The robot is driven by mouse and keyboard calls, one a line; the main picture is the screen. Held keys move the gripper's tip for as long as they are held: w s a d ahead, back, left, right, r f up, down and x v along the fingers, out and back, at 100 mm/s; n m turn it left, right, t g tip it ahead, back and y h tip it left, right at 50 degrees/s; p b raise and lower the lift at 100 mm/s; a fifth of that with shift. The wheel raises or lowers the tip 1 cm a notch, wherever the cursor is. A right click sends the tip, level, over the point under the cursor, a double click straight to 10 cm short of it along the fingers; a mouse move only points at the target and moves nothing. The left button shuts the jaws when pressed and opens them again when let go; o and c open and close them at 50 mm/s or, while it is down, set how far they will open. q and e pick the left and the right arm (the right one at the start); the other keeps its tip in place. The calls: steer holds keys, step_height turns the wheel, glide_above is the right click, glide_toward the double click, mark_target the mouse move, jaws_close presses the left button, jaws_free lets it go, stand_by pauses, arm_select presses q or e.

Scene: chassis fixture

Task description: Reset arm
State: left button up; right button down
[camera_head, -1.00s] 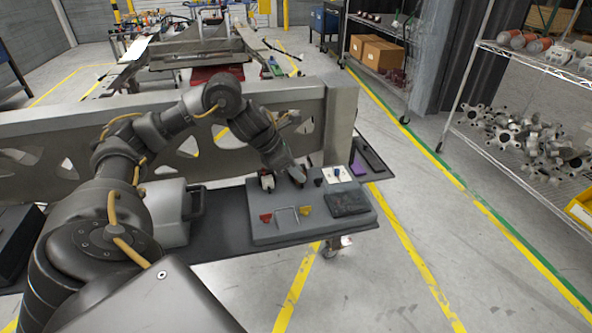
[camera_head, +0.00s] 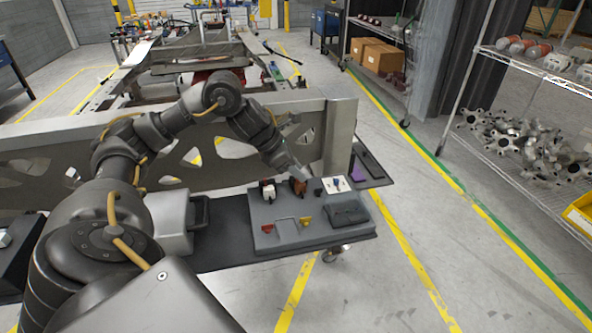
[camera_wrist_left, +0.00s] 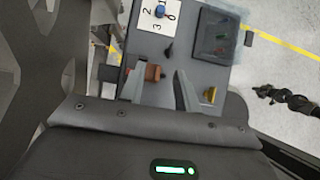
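My left gripper (camera_head: 298,174) is over the back of a grey control panel (camera_head: 275,240). In the left wrist view its two fingers (camera_wrist_left: 160,88) stand apart, so it is open. A brown-orange knob (camera_wrist_left: 154,72) shows beside the tip of the left-hand finger; I cannot tell whether they touch. The knob also shows under the gripper in the head view (camera_head: 298,187). A white dial plate with a blue knob (camera_head: 337,185) is to its right. My right gripper is not in view.
The panel sits on a dark wheeled cart shelf (camera_head: 225,235) beside a long metal chassis beam (camera_head: 335,135). A dark clear-lidded box (camera_head: 348,214) and red and yellow parts are on the panel. A wire rack of metal parts (camera_head: 525,140) stands at right. The floor between is clear.

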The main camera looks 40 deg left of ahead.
arm_select(q)
steer(key=shift+r+p, duration=0.6)
steer(key=shift+r, duration=0.4)
